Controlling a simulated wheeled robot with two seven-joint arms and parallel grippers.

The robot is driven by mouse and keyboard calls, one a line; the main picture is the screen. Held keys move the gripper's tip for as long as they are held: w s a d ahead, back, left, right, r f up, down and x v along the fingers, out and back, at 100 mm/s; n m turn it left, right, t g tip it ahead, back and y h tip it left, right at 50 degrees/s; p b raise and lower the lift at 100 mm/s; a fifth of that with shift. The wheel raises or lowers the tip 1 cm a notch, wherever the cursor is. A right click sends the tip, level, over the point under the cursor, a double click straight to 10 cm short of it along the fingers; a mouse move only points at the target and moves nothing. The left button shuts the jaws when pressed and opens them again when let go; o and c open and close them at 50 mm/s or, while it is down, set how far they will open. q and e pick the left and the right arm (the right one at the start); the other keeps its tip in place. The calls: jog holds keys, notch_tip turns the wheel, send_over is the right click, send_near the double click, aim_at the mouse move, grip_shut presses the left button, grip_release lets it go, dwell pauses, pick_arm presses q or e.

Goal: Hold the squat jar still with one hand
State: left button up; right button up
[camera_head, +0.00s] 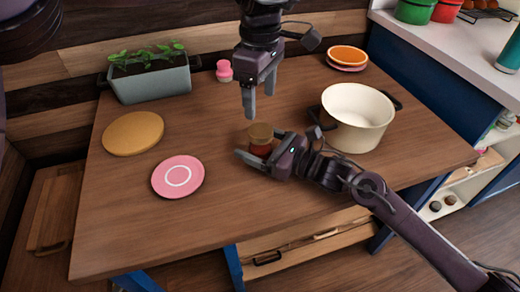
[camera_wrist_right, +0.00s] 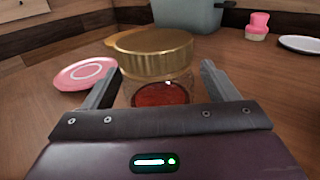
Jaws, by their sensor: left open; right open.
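The squat jar (camera_head: 261,144) stands upright on the wooden table, with a gold lid and something red inside. In the right wrist view the jar (camera_wrist_right: 156,52) sits between the two fingers of my right gripper (camera_wrist_right: 152,85), and I see a gap on its right side. My right gripper (camera_head: 258,147) is open around the jar, low over the table. My left gripper (camera_head: 260,103) is open and empty, pointing down above and behind the jar. The jar's lower part is partly hidden by my right gripper.
A cream pot (camera_head: 352,139) stands right of the jar. A pink plate (camera_head: 178,177), a round wooden board (camera_head: 133,132) and a grey planter (camera_head: 151,85) are at left. A pink shaker (camera_head: 224,71) and orange-topped plates (camera_head: 347,55) are at the back. The table's front is clear.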

aim_at(260, 130)
jog(key=shift+w+a, duration=0.2)
jog(key=shift+a, duration=0.25)
jog(key=shift+c, duration=0.2)
jog(key=c, duration=1.5)
jog(key=shift+c, duration=1)
pick_arm(q)
jog(key=m, duration=0.4)
pick_arm(e)
grip_shut()
pick_arm(q)
jog(key=shift+f, duration=0.15)
jog(key=shift+f+m, duration=0.3)
jog(key=shift+f, duration=0.05)
notch_tip(260, 130, down, 7)
jog(key=shift+r, duration=0.1)
